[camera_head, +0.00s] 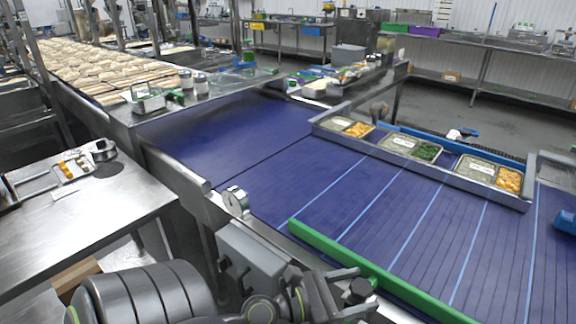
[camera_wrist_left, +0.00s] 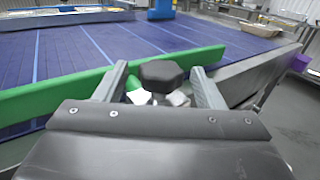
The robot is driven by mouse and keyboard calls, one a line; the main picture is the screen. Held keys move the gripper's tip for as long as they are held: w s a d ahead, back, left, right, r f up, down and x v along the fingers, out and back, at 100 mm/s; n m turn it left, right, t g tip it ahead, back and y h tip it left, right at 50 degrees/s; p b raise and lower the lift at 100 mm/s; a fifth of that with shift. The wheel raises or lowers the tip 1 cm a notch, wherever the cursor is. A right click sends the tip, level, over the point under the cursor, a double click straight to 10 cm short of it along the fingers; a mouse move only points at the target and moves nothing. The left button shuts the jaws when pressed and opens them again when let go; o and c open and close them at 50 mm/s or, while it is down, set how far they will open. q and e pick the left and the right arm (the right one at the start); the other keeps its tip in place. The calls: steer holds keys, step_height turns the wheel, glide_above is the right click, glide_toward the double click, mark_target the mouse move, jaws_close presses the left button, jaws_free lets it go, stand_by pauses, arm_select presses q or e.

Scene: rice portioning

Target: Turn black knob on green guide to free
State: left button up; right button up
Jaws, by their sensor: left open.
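The long green guide (camera_head: 370,270) runs along the near edge of the blue conveyor, and it crosses the left wrist view (camera_wrist_left: 60,95). The black knob (camera_head: 358,287) sits on the near side of the guide. In the left wrist view the knob (camera_wrist_left: 162,74) has a faceted dark top, with a pale part under it. My left gripper (camera_head: 352,291) is open, with one finger on each side of the knob. In the left wrist view its fingers (camera_wrist_left: 160,84) show a gap to the knob on both sides. The knob's stem is mostly hidden.
The blue conveyor (camera_head: 240,130) lies beyond the guide. Trays of food (camera_head: 410,147) stand in a metal frame across it. A steel table (camera_head: 90,225) is at the left. A blue object (camera_head: 565,222) shows at the right edge.

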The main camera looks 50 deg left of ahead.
arm_select(q)
steer(key=b+v, duration=0.2)
steer(key=v, duration=0.1)
steer(key=b+v, duration=0.1)
steer(key=v, duration=0.1)
steer(key=shift+s+f, duration=0.15)
steer(key=shift+f, duration=0.1)
steer(key=b, duration=0.4)
glide_toward(350, 294)
steer(key=v, duration=0.5)
steer(key=shift+d+r, duration=0.15)
steer(key=shift+r, duration=0.15)
